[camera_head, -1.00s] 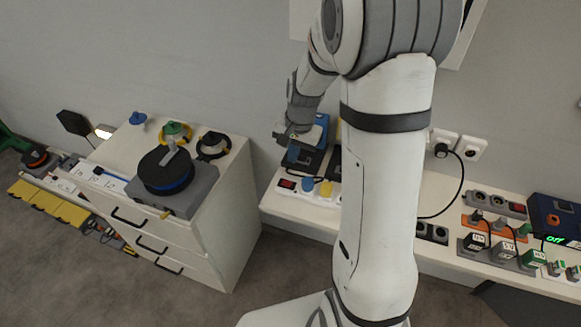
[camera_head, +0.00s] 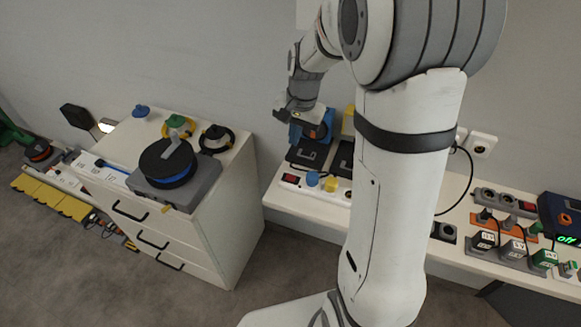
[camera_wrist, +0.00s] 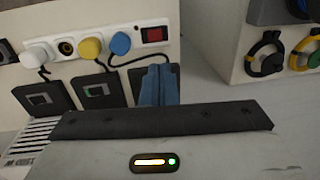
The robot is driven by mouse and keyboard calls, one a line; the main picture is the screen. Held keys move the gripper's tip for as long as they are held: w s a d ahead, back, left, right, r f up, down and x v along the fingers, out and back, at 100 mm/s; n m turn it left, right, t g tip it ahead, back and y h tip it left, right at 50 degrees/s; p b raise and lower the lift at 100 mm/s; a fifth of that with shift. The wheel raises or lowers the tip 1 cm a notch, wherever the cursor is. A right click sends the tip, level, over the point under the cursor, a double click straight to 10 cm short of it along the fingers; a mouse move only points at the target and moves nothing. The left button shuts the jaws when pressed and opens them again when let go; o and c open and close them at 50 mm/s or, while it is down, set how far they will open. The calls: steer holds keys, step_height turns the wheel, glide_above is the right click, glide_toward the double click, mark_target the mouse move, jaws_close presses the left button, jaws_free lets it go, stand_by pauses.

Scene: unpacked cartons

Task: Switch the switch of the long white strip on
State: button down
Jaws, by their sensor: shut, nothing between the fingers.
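The long white strip (camera_head: 295,199) lies along the front of the white bench. Its red switch (camera_head: 291,179) sits at the left end, beside a blue plug (camera_head: 312,178) and a yellow plug (camera_head: 331,183). In the wrist view the strip (camera_wrist: 72,50) runs across the upper left, with the red switch (camera_wrist: 154,34) in a dark frame at its right end. I cannot tell the switch's position. My gripper (camera_head: 295,133) is above the bench, behind the strip and apart from it. In the wrist view its blue fingers (camera_wrist: 159,84) are shut and empty, below the switch in the picture.
Dark devices with small screens (camera_wrist: 97,91) lie beside the strip, with black cables to its plugs. A white drawer cabinet (camera_head: 229,190) stands left of the bench, across a gap. Other grey socket strips (camera_head: 497,200) lie on the bench at right.

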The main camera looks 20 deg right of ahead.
mark_target(288, 176)
steer(key=f, duration=0.4)
steer(key=a+f+p, duration=0.1)
steer(key=f, duration=0.4)
steer(key=w+f, duration=0.1)
steer(key=f, duration=0.3)
steer(key=shift+a+f, duration=0.2)
steer(key=shift+f, duration=0.2)
